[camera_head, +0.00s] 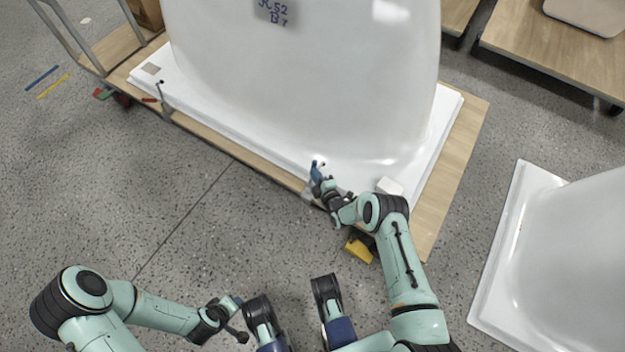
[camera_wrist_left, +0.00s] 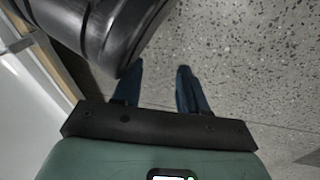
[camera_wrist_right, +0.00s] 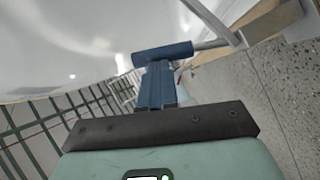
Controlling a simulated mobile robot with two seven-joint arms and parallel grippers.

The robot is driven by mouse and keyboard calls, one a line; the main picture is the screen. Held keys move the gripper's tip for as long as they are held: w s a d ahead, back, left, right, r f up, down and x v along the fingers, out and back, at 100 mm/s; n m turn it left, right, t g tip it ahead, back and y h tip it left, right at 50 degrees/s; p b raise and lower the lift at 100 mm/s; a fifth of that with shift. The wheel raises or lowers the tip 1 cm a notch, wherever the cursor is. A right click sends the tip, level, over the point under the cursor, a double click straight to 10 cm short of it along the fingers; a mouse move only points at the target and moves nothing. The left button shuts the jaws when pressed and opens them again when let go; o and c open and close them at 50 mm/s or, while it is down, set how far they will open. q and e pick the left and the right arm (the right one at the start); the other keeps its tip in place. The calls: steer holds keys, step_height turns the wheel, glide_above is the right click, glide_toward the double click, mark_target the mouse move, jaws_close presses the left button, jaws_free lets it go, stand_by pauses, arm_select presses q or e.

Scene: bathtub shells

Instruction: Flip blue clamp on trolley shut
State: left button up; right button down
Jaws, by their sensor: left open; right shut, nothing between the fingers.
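The blue clamp's handle (camera_wrist_right: 162,53) lies across the right wrist view, with a metal bar running right from it. In the head view the clamp (camera_head: 315,167) is at the front edge of the wooden trolley (camera_head: 458,160), partly hidden by my right gripper (camera_head: 320,180). The right fingers (camera_wrist_right: 157,84) are together with nothing between them, and their tips reach the handle's underside in the picture; I cannot tell whether they touch. My left gripper (camera_head: 236,301) is open and empty over the floor, its two blue fingers apart in the left wrist view (camera_wrist_left: 160,88).
A large white tub shell (camera_head: 300,90) stands on the trolley behind the clamp. A white block (camera_head: 390,186) sits at the shell's front right. A second shell (camera_head: 575,260) is at the right. Open grey floor (camera_head: 190,190) lies left of the trolley.

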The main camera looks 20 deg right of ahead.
arm_select(q)
steer(key=shift+g, duration=0.6)
steer(key=s+f, duration=0.1)
steer(key=s+f+b, duration=0.1)
steer(key=s+f, duration=0.1)
steer(key=s, duration=0.1)
steer(key=shift+a+f+b, duration=0.2)
steer(key=shift+a+b, duration=0.1)
steer(key=shift+b, duration=0.05)
arm_select(e)
steer(key=shift+w+d+f+m+g, duration=0.1)
steer(key=shift+w+d+m+g, duration=0.5)
steer(key=shift+w+d, duration=0.4)
steer(key=shift+s+d, duration=0.1)
steer(key=shift+d, duration=0.15)
